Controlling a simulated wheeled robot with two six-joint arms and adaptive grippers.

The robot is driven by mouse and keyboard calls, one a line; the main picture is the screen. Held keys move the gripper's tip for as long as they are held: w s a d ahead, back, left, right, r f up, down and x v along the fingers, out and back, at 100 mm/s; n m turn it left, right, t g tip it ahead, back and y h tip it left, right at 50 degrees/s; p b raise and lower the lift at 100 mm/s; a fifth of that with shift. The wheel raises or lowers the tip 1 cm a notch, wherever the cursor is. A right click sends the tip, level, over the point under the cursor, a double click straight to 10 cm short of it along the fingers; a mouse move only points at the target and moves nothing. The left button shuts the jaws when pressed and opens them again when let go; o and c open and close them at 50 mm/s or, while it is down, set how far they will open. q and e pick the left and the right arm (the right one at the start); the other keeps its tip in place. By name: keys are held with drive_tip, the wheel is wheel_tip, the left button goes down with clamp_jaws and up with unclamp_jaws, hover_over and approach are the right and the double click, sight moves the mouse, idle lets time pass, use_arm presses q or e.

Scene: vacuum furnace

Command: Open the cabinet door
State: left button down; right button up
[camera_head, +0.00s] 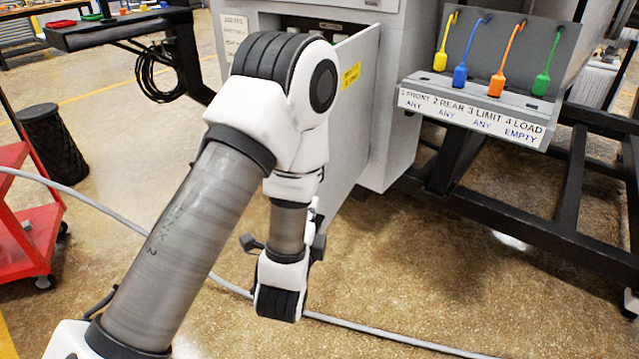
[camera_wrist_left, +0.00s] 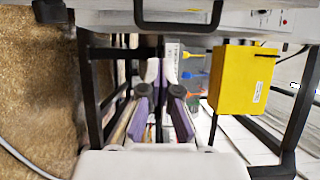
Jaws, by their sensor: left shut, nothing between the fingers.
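The cabinet door (camera_head: 352,110) is a pale grey panel with a yellow label. In the head view it stands swung outward from the grey cabinet (camera_head: 400,90), with a dark opening (camera_head: 318,25) behind it. My left arm crosses in front and hides part of the door and the cabinet's left side. My left gripper (camera_wrist_left: 163,75) is shut and empty in the wrist view. In the head view its fingers are mostly hidden behind my wrist, low beside the door. A black handle (camera_wrist_left: 178,22) on a pale panel shows above the fingers in the wrist view, apart from them. My right gripper is out of view.
A shelf (camera_head: 475,105) with yellow, blue, orange and green tags juts out at right, above a black frame (camera_head: 480,210). A yellow box (camera_wrist_left: 242,80) shows in the wrist view. A red cart (camera_head: 30,225) and black bin (camera_head: 52,145) stand left. A grey cable (camera_head: 375,332) crosses the floor.

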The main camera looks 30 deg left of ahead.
use_arm(q)
drive_tip(key=w+a, duration=0.8)
drive_tip(key=shift+w+b, duration=0.3)
